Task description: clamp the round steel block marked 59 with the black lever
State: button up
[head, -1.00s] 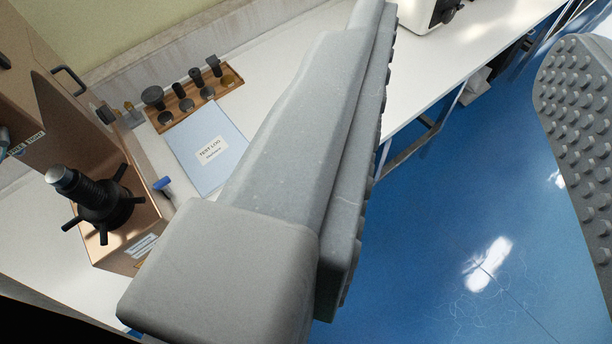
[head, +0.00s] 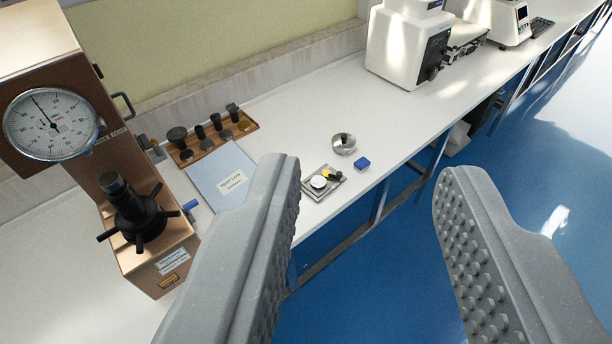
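A small grey plate (head: 311,193) lies on the white bench, between my fingers in the picture. A pale round disc (head: 319,182) sits on it, with a small black part (head: 336,175) with yellow beside it. These look like the round block and the black lever, but no number 59 can be read and I cannot tell the lever's position. My gripper (head: 367,174) is open and empty, its ridged grey fingers wide apart. The fingers look much nearer the camera than the plate and do not touch it.
A shiny round dish (head: 344,144) and a blue block (head: 362,164) lie beside the plate. A brown hardness tester (head: 110,165), a blue test log (head: 221,175) and a wooden rack (head: 248,126) stand left. A white machine (head: 398,52) stands behind. Blue floor lies right.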

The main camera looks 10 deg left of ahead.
aim_at(326, 173)
jog(key=i, duration=1)
jog(key=k, duration=0.95)
jog(key=z, duration=0.5)
jog(key=i, duration=1.65)
jog(key=u, duration=0.3)
